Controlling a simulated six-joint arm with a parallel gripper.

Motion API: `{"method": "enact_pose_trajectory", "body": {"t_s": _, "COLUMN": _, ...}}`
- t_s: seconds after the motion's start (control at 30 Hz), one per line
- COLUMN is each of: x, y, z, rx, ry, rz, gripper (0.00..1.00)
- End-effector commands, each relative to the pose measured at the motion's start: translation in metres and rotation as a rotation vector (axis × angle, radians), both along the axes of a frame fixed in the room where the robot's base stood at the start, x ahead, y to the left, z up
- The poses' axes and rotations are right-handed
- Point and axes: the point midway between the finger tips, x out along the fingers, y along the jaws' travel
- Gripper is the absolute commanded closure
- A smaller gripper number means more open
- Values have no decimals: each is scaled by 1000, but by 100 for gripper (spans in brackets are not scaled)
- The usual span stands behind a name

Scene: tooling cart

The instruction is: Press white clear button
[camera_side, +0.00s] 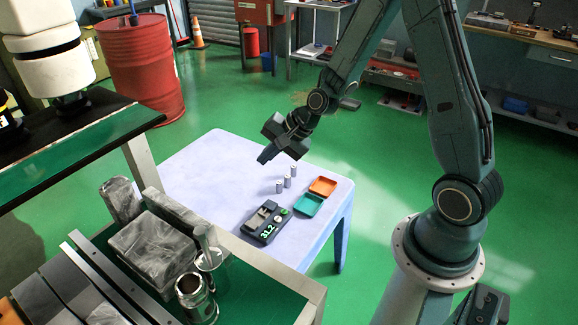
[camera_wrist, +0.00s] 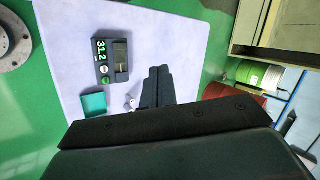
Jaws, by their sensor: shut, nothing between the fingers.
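A dark measuring device (camera_side: 258,229) with a lit green display of 31.2 lies on the pale table. Its white button (camera_side: 278,218) sits beside a green button (camera_side: 284,211). In the wrist view the device (camera_wrist: 121,75) is left of my fingers, with the white button (camera_wrist: 104,69) between the display and the green button (camera_wrist: 106,81). My gripper (camera_side: 264,157) is shut and empty. It is above the table, apart from the device, angled down to the left in the side view. Its fingers (camera_wrist: 156,72) show together in the wrist view.
Small grey cylinders (camera_side: 279,187) stand between my gripper and the device. An orange tray (camera_side: 323,186) and a teal tray (camera_side: 308,205) lie at the table's right edge. A cart with metal parts (camera_side: 155,250) stands in front. The table's (camera_side: 200,175) left part is clear.

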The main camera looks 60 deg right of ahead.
Motion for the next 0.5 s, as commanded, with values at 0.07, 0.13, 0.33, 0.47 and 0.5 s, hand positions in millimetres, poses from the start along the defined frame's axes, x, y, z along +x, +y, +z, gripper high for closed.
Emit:
{"method": "enact_pose_trajectory", "body": {"t_s": 0.07, "x": 3, "y": -4, "z": -14, "rx": 43, "ry": 8, "rz": -51, "gripper": 100}}
{"method": "enact_pose_trajectory", "body": {"t_s": 0.13, "x": 6, "y": -8, "z": -25, "rx": 79, "ry": 11, "rz": -98, "gripper": 100}}
{"method": "enact_pose_trajectory", "body": {"t_s": 0.33, "x": 11, "y": -18, "z": -56, "rx": 182, "ry": 22, "rz": -233, "gripper": 100}}
{"method": "enact_pose_trajectory", "body": {"t_s": 0.47, "x": 13, "y": -25, "z": -76, "rx": 249, "ry": 29, "rz": -325, "gripper": 100}}
{"method": "enact_pose_trajectory", "body": {"t_s": 0.5, "x": 13, "y": -27, "z": -83, "rx": 269, "ry": 30, "rz": -354, "gripper": 100}}
